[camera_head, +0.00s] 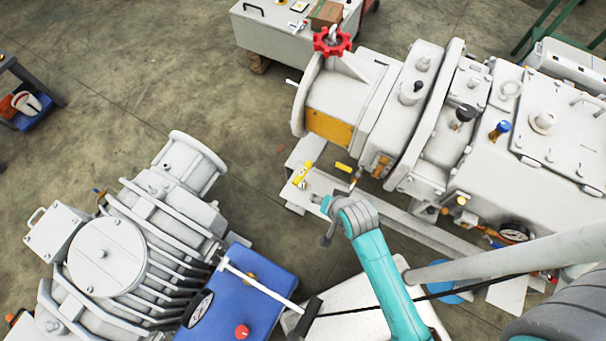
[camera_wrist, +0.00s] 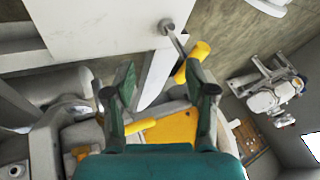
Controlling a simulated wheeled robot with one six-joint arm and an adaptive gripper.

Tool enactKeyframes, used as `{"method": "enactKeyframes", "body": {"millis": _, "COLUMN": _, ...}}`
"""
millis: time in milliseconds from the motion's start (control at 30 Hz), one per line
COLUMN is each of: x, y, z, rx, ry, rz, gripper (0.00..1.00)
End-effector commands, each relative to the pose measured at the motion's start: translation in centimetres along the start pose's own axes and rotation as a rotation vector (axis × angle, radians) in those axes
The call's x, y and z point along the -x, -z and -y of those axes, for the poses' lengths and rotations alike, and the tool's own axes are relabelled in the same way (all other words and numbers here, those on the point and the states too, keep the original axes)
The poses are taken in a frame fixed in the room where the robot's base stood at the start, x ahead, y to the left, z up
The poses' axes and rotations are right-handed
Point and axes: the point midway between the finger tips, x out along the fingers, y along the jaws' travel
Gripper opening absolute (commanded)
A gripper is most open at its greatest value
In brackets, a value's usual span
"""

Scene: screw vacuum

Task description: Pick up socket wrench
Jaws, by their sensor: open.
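A tool with a yellow handle (camera_head: 302,174) and a grey metal end lies on a pale plate in the head view; it looks like the socket wrench. In the wrist view its yellow grip (camera_wrist: 192,62), grey shaft and round grey end show beyond my right finger's tip. My gripper (camera_wrist: 163,92) is open, with two dark green fingers apart and nothing held between them. In the head view my gripper (camera_head: 325,205) is just right of and below the tool, apart from it in the picture. The exact height gap cannot be told.
A large pale vacuum pump with a red handwheel (camera_head: 333,41) stands right of the tool. A second ribbed pump (camera_head: 107,256) with a blue box (camera_head: 250,305) stands at lower left. Another yellow piece (camera_head: 343,167) is close by. Bare floor (camera_head: 170,75) lies at upper left.

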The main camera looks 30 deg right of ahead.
Motion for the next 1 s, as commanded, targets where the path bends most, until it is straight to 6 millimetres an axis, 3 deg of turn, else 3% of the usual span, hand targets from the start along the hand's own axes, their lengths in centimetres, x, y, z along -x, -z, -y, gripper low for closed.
{"method": "enactKeyframes", "body": {"millis": 200, "x": -2.6, "y": 4.5, "z": 3.2, "rx": -0.150, "ry": -0.094, "rz": 0.131, "gripper": 0.56}}
{"method": "enactKeyframes", "body": {"millis": 500, "x": -2.6, "y": 9.1, "z": 6.4, "rx": -0.300, "ry": -0.223, "rz": 0.267, "gripper": 0.56}}
{"method": "enactKeyframes", "body": {"millis": 700, "x": -2.6, "y": 9.9, "z": 7.0, "rx": -0.333, "ry": -0.258, "rz": 0.299, "gripper": 0.56}}
{"method": "enactKeyframes", "body": {"millis": 1000, "x": -6.3, "y": 8.5, "z": 6.3, "rx": -0.333, "ry": -0.261, "rz": 0.302, "gripper": 0.56}}
